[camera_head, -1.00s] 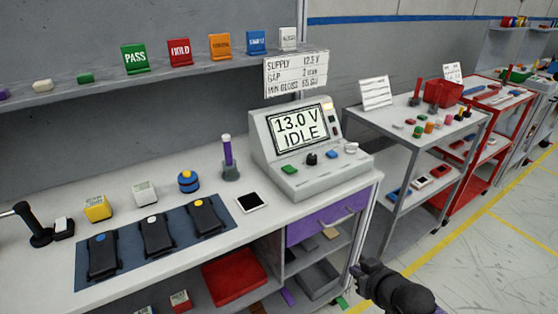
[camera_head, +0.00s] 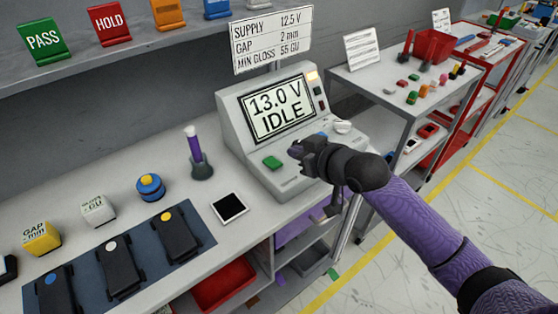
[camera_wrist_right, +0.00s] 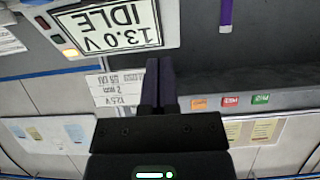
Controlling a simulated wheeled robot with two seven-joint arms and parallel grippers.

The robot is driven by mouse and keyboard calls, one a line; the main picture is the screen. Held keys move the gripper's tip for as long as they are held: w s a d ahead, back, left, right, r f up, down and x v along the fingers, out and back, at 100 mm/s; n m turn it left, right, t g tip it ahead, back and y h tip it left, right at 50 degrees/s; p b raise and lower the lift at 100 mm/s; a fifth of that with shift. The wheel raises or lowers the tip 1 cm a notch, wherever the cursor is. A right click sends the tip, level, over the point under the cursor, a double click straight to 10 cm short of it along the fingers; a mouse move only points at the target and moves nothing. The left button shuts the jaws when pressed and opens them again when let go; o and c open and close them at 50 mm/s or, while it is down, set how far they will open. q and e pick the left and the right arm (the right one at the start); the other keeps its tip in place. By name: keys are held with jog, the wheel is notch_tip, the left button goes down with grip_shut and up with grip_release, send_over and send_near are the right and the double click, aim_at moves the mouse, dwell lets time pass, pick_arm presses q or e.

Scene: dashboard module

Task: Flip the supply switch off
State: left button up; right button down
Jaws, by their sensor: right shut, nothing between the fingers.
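The grey power supply console (camera_head: 236,132) stands on the bench, its display (camera_head: 277,109) reading "13.0 V IDLE". A lit amber patch (camera_head: 312,76) and small dark controls (camera_head: 318,91) sit right of the display; which is the supply switch is not clear. The sloped front has a green button (camera_head: 272,162), a blue button and a white knob (camera_head: 342,127). My right gripper (camera_head: 296,151) is shut and empty, over the front panel, hiding the black knob. In the right wrist view the display (camera_wrist_right: 108,28) appears upside down beyond my shut fingers (camera_wrist_right: 160,75). My left gripper is not in view.
A sign (camera_head: 272,39) reads "SUPPLY 12.5 V". A grey cart (camera_head: 385,105) stands to the right.

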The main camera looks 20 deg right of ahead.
jog(key=b, duration=0.3)
send_over(280, 172)
jog(key=w, duration=0.1)
jog(key=f, duration=0.3)
jog(key=shift+a+f, duration=0.25)
jog(key=shift+f, duration=0.1)
jog(key=f, duration=0.2)
jog(key=shift+s+d+f, duration=0.15)
jog(key=shift+s+f, duration=0.15)
jog(key=shift+s+f+b, duration=0.1)
jog(key=shift+f+b, duration=0.25)
jog(key=shift+f, duration=0.1)
